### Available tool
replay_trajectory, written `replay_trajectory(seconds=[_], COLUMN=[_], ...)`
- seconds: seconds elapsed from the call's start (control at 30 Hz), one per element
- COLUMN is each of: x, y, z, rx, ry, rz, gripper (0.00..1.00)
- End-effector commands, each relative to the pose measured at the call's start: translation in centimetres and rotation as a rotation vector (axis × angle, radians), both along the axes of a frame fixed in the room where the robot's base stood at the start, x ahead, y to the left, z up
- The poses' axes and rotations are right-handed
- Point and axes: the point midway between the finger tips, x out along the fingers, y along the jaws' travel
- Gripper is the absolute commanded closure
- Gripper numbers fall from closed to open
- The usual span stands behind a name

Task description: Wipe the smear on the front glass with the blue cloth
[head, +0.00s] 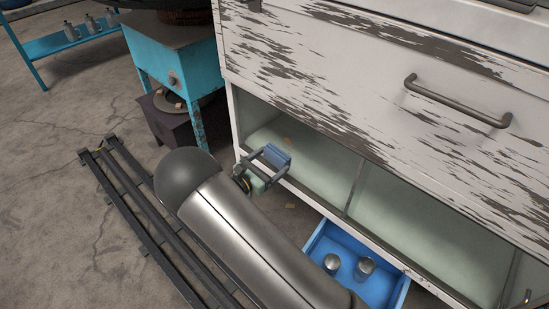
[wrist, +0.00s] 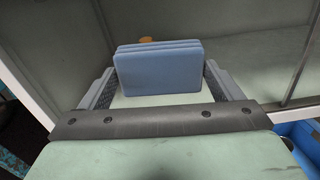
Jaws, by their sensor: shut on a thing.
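The blue cloth (head: 277,156) is a folded block held between the fingers of my gripper (head: 268,161). In the wrist view the cloth (wrist: 158,68) stands upright between both fingers of the gripper (wrist: 157,80). The front glass (head: 325,165) is the pale lower panel of the worn white cabinet. A small orange-brown smear (head: 288,140) shows on it, just beyond the cloth. In the wrist view the smear (wrist: 150,39) peeks over the cloth's top edge, its lower part hidden. I cannot tell whether the cloth touches the glass.
A blue tray (head: 398,291) holding metal cups (head: 365,268) sits low at the cabinet's front, right of my gripper. A turquoise stand (head: 170,65) is at the cabinet's left. The handled drawer front (head: 440,65) overhangs above the glass. A frame post (head: 355,187) divides the panels.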

Motion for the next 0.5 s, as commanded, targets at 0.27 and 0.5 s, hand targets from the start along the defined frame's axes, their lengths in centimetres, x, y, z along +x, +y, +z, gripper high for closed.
replay_trajectory(seconds=[0.27, 0.5], x=[-0.1, -1.3], y=[0.1, 1.4], z=[0.0, 0.0], rx=[0.000, 0.000], ry=[0.000, 0.001], rz=[0.000, 0.003], gripper=[0.33, 0.33])
